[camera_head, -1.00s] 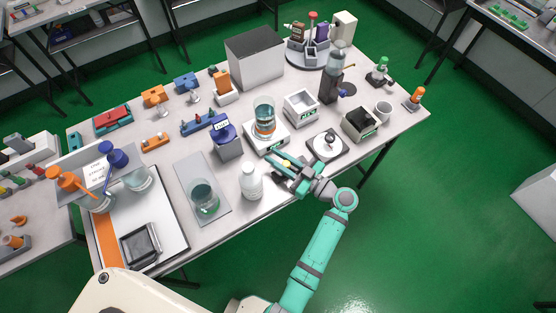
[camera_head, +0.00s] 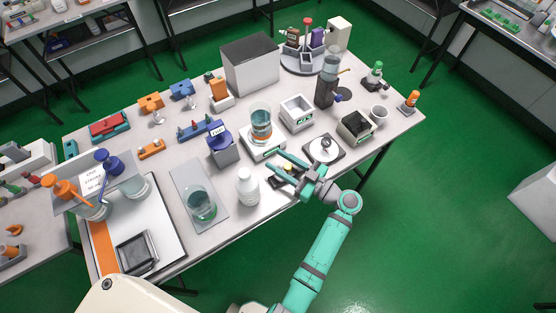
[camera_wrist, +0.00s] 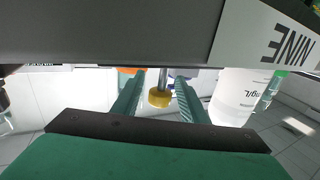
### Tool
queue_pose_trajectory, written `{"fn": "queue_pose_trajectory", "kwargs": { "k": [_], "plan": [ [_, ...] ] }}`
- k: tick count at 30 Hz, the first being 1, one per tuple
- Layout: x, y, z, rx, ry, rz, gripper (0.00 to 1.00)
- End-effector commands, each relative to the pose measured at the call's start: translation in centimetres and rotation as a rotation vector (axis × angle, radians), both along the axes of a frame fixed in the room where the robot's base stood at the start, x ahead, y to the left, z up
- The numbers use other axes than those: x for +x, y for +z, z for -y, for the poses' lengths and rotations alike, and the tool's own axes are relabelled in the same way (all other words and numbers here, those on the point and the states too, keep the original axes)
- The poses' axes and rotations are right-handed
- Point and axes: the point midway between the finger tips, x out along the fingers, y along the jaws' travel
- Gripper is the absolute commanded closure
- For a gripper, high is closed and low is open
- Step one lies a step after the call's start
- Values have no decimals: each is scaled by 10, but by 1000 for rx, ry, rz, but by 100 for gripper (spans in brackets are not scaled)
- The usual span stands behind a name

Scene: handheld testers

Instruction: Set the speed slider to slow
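A yellow round knob on a metal stem (camera_wrist: 160,97) sits between my two fingers in the wrist view, with a gap on either side. I take it for the speed slider's knob; its marks and setting cannot be read. In the head view my gripper (camera_head: 276,161) is low over the front of the table, just right of the white bottle (camera_head: 247,187) and in front of the white device (camera_head: 277,149) bearing a beaker of liquid (camera_head: 261,124). My gripper (camera_wrist: 157,82) is open and holds nothing. In the head view the fingers partly cover the slider area.
A balance-like device (camera_head: 326,148) stands just right of my gripper, with a black-topped box (camera_head: 355,125) beyond it. A blue-topped grey block (camera_head: 221,142) and a beaker on a grey mat (camera_head: 186,180) stand to the left. The table's front edge is close beneath my arm.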

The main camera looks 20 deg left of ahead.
Motion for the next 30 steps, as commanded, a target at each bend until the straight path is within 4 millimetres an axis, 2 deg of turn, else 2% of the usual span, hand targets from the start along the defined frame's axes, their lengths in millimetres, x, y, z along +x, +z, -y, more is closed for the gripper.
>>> {"fn": "queue_pose_trajectory", "kwargs": {
  "k": [9,15,21,30],
  "plan": [
    [-9,0,57,0,-6,0,61],
    [-16,0,86,0,-3,0,61],
    [-19,0,97,0,-1,1,61],
    [-19,0,98,0,-1,0,61]
  ]
}}
